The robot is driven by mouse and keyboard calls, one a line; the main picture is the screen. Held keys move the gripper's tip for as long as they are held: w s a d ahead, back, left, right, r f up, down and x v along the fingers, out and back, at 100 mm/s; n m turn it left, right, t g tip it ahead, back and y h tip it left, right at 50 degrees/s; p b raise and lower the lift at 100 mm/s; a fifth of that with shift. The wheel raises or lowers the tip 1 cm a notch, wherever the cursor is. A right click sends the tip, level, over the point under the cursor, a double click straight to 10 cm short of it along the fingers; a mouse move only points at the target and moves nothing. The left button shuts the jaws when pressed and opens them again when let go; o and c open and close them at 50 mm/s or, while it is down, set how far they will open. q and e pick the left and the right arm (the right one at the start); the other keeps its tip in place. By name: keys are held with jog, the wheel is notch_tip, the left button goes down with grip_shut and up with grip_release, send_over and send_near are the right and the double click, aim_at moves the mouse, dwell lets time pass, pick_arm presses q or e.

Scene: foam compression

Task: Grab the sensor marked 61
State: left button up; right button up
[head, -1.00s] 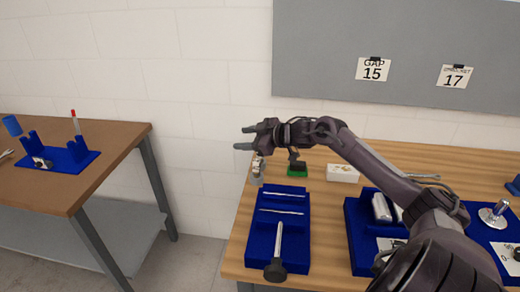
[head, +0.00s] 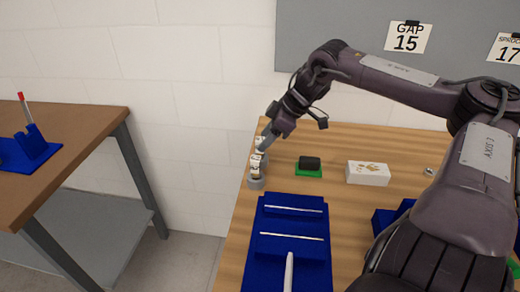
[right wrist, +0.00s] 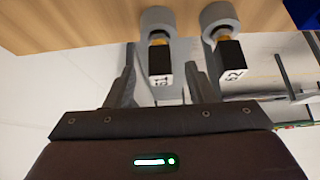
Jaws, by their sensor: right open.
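Two small sensors with black bodies, white number labels and round grey bases stand at the table's left edge. In the head view the nearer sensor (head: 256,168) shows clearly, and the farther one (head: 259,143) is partly behind my right gripper (head: 268,136). In the right wrist view, one sensor (right wrist: 160,65) lies between the fingers of my open right gripper (right wrist: 165,88), apart from both. The other sensor (right wrist: 230,55) is outside the right finger. Both labels are tilted and small; I cannot read for certain which is 61. My left gripper is out of view.
A blue tray (head: 290,222) with thin rods lies in front. Another table (head: 85,135) stands left across a gap.

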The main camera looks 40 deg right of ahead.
jog(key=shift+x, duration=2.3)
jog(key=shift+w+a+f, duration=0.1)
jog(key=shift+f, duration=0.45)
grip_shut()
jog(key=shift+r, duration=0.15)
